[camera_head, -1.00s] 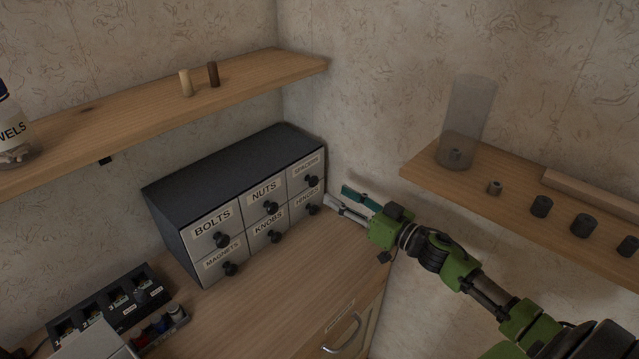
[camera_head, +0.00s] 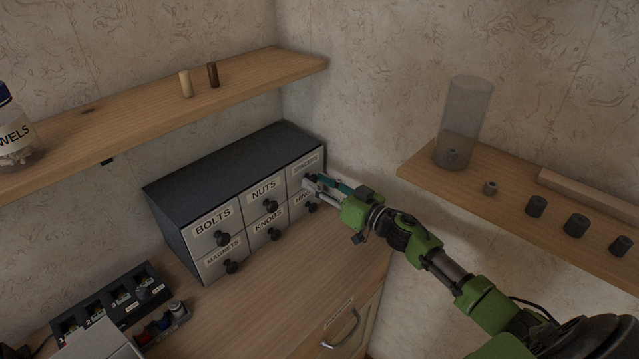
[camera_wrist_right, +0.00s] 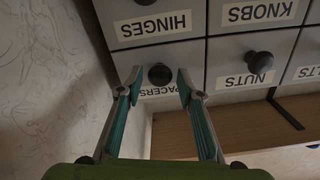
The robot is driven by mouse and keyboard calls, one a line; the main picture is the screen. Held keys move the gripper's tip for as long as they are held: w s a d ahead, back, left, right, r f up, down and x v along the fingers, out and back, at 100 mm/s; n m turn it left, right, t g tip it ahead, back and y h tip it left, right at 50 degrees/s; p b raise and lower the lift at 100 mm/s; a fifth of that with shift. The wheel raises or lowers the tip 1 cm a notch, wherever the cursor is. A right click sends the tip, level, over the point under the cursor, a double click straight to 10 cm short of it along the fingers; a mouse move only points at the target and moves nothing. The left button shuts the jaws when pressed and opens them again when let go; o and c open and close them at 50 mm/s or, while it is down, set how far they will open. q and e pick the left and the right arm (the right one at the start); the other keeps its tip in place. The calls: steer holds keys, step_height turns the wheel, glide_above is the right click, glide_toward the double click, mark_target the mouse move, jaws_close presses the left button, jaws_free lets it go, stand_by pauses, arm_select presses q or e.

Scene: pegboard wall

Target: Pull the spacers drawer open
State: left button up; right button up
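The spacers drawer (camera_head: 296,174) is the top right drawer of a dark cabinet (camera_head: 232,168) and sits flush with its neighbours. My right gripper (camera_head: 316,182) is at the drawer's front and hides its knob and part of its label in the head view. In the right wrist view, which shows the labels upside down, the round black spacers knob (camera_wrist_right: 159,74) lies between the fingertips of the open right gripper (camera_wrist_right: 159,84). There is a gap on both sides of the knob, and I see no contact. My left gripper is not in view.
The hinges drawer knob (camera_head: 312,207) is just below my right gripper. A wall shelf (camera_head: 500,203) with a clear cylinder (camera_head: 465,120) and several dark cylinders stands right of the arm. Another shelf (camera_head: 130,118) runs above the cabinet. The worktop (camera_head: 275,290) before it is clear.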

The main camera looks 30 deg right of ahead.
jaws_close()
steer(key=p+v, duration=0.4)
steer(key=v, duration=0.6)
steer(key=shift+d, duration=0.1)
steer(key=shift+o, duration=2.3)
jaws_free()
steer(key=shift+s, duration=0.1)
steer(key=v, duration=1.2)
